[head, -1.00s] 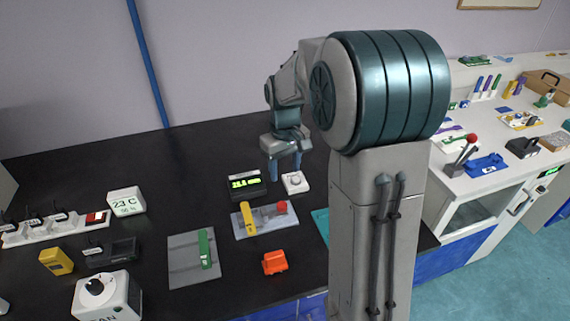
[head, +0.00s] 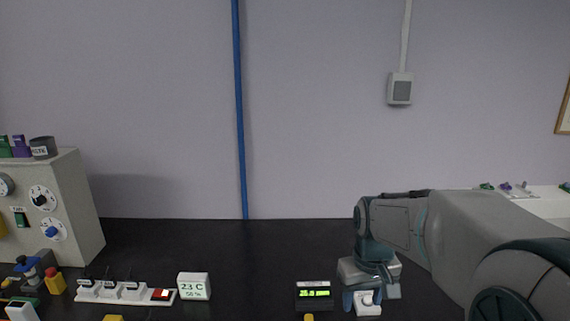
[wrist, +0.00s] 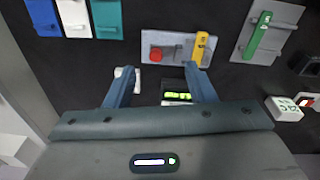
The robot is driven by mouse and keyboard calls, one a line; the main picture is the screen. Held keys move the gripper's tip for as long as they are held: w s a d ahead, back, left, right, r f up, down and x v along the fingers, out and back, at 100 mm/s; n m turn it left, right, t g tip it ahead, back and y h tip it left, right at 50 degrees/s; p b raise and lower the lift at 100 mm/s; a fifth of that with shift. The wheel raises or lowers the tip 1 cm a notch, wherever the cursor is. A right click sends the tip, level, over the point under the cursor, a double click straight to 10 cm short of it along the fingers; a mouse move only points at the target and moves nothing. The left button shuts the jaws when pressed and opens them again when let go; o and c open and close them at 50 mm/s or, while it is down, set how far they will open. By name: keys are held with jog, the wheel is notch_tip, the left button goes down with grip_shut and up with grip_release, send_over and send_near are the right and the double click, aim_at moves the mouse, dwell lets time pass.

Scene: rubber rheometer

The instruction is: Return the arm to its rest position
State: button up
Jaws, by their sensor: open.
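My gripper (head: 368,298) is at the lower right of the head view, over the black bench, with my arm reaching in from the right. Its two blue fingers are apart and nothing shows between them; in the wrist view the open gripper (wrist: 163,80) points down at the bench. A small white device (head: 368,310) with a knob is below or behind the fingers, partly hidden; I cannot tell whether they touch. A black device with a green display (head: 314,292) stands just left of the gripper. It also shows in the wrist view (wrist: 178,94), partly hidden by a finger.
A grey plate (wrist: 178,56) with a red knob and a yellow handle lies ahead of the fingers. A plate with a green handle (wrist: 262,32) lies beyond. A 23 C display (head: 194,286), a white switch strip (head: 110,291) and a grey cabinet (head: 60,205) stand left.

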jog(key=s+a+m+t, duration=0.2)
jog(key=s, duration=1.1)
jog(key=shift+s, duration=0.3)
